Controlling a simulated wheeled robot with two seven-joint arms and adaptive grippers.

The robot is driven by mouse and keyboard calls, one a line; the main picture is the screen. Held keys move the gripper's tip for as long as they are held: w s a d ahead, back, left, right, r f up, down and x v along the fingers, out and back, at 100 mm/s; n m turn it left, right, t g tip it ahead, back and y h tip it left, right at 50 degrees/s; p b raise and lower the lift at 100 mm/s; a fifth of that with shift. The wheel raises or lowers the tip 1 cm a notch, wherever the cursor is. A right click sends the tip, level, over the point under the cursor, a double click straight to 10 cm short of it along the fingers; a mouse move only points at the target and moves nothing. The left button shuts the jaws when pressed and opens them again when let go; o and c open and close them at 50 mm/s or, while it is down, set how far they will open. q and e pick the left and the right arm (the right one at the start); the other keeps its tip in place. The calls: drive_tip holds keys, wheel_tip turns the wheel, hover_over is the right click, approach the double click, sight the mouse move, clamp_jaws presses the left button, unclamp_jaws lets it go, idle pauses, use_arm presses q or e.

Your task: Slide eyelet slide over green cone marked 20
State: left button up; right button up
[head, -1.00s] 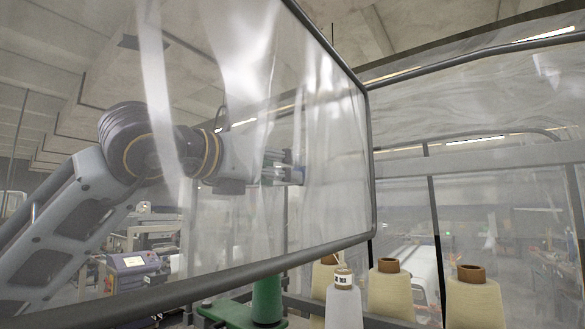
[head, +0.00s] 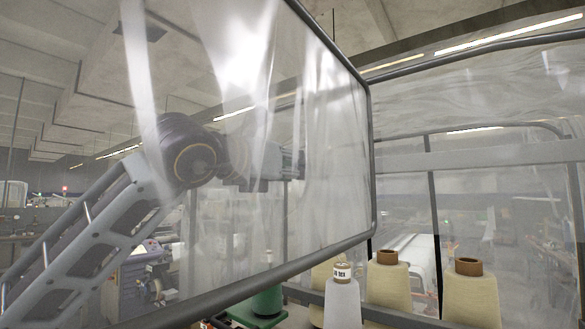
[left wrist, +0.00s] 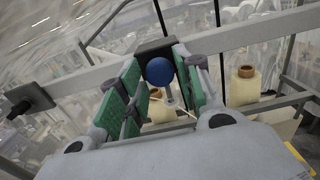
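My left gripper (head: 292,163) is behind the clear plastic sheet in the head view, at the end of my raised left arm. In the left wrist view its two green-padded fingers (left wrist: 161,88) are apart, on either side of a blue ball knob (left wrist: 159,71). The knob sits at a dark block (left wrist: 155,48) on a grey rail, apparently the eyelet slide. I cannot tell whether the pads touch the knob. A green cone (head: 267,301) stands low in the head view, partly hidden by the dark frame bar; no number is readable on it. My right gripper is out of view.
A labelled white cone (head: 342,303) and cream cones (head: 388,284) (head: 469,296) stand right of the green cone. The dark-framed plastic sheet (head: 340,150) stands between the head camera and my left gripper. The grey rail (left wrist: 250,30) crosses the left wrist view.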

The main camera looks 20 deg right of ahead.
use_arm(q)
clamp_jaws()
drive_tip(key=w+a+b, duration=0.1)
drive_tip(key=w+a, duration=0.5)
drive_tip(key=w, duration=0.2)
drive_tip(key=shift+a, duration=0.15)
drive_tip(key=o, duration=0.5)
unclamp_jaws()
drive_tip(key=shift+s, duration=0.1)
drive_tip(key=v, duration=1.2)
idle(0.4)
